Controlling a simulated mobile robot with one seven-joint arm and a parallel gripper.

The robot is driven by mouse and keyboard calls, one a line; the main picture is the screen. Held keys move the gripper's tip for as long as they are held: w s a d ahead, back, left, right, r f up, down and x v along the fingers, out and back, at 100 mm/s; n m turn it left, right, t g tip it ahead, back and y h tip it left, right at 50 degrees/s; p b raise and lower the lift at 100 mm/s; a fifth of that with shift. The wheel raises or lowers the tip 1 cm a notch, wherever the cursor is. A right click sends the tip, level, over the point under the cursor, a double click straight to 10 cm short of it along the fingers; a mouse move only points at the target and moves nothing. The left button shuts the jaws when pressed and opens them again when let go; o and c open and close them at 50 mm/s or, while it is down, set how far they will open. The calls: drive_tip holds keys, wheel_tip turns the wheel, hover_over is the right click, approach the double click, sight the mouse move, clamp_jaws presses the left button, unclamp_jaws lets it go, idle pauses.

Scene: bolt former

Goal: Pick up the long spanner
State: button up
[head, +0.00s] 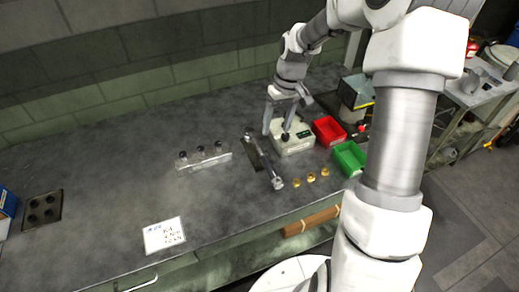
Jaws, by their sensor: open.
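The long spanner (264,163) is a slim silver tool lying on the grey bench, partly over a dark mat (250,154). It runs from upper left to a rounded end at lower right, near the bench's front edge. My gripper (276,134) points down with its two fingers apart and nothing seen between them. It is above and to the right of the spanner's far end, in front of a white box. I see no contact with the spanner, but the height of the gripper above the bench is hard to judge.
Right of the spanner are the white box (299,143), a red bin (328,131), a green bin (349,158) and small brass pieces (311,176). A clear rack (204,160) with dark-topped pieces stands left. A written card (164,236) lies front left. The left bench is mostly clear.

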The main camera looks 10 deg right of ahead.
sight(266, 159)
drive_tip(key=f, duration=0.3)
drive_tip(key=a+f, duration=0.1)
drive_tip(key=f, duration=0.6)
drive_tip(key=shift+s+a+f+p, duration=0.15)
drive_tip(key=shift+a+p, duration=0.15)
drive_tip(key=shift+a, duration=0.05)
drive_tip(key=shift+a+f+p, duration=0.15)
drive_tip(key=shift+a+f, duration=0.05)
drive_tip(key=shift+f, duration=0.65)
drive_tip(key=shift+a+f+p, duration=0.2)
drive_tip(key=shift+f, duration=0.7)
drive_tip(key=shift+a+f+p, duration=0.15)
drive_tip(key=shift+a+f, duration=0.05)
drive_tip(key=shift+f, duration=0.65)
clamp_jaws()
drive_tip(key=shift+r, duration=0.1)
